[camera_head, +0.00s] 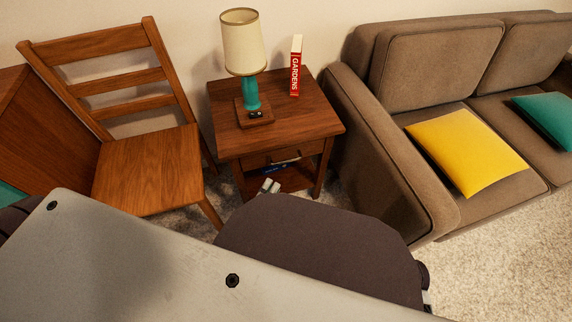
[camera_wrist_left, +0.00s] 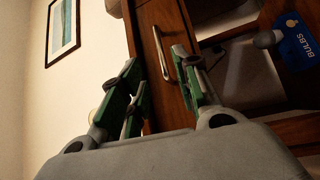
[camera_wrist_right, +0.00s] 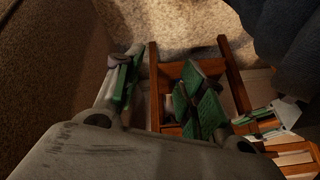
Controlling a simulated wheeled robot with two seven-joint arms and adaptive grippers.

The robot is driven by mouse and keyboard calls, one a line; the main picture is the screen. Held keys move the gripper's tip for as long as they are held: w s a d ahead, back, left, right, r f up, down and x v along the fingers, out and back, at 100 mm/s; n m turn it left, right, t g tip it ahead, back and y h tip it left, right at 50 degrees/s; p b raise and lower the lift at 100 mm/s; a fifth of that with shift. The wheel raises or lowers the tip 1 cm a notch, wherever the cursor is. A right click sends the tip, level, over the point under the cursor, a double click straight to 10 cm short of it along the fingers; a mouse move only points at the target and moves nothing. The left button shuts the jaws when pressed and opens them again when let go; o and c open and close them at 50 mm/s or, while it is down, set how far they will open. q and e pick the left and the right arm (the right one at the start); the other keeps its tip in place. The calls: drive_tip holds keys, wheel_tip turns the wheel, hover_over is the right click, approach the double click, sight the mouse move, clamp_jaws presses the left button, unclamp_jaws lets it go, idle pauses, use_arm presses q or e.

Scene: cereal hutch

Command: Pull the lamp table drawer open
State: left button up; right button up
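The wooden lamp table (camera_head: 222,143) stands between the chair and the sofa. Its drawer front looks flush with the table, with a dark bar handle (camera_head: 285,157). In the left wrist view the drawer (camera_wrist_left: 155,20) appears turned on its side, and its metal handle (camera_wrist_left: 162,52) lies ahead between the fingers. My left gripper (camera_wrist_left: 160,85) is open; contact with the handle cannot be told. In the head view only its pale fingertips (camera_head: 269,186) seem to show, low before the drawer. My right gripper (camera_wrist_right: 160,88) is open and empty; in the head view it is hidden.
A teal lamp (camera_head: 250,92) and a red book (camera_head: 296,68) stand on the tabletop. A blue bulbs box (camera_wrist_left: 298,45) sits on the lower shelf. A chair (camera_head: 145,165) is at left, a sofa (camera_head: 385,150) at right. My own body covers the foreground.

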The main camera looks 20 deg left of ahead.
use_arm(q)
drive_tip(key=b+x, duration=0.2)
drive_tip(key=x, duration=0.9)
drive_tip(key=shift+b, duration=0.4)
use_arm(e)
drive_tip(key=shift+m+t+y, duration=0.3)
drive_tip(key=shift+t+y, duration=0.1)
drive_tip(key=shift+t, duration=0.1)
drive_tip(key=f, duration=0.3)
drive_tip(key=a+f, duration=0.1)
drive_tip(key=f, duration=0.1)
drive_tip(key=shift+s+f, duration=0.1)
drive_tip(key=shift+f, duration=0.05)
use_arm(q)
clamp_jaws()
use_arm(e)
drive_tip(key=shift+w+r, duration=0.2)
drive_tip(key=shift+w, duration=0.15)
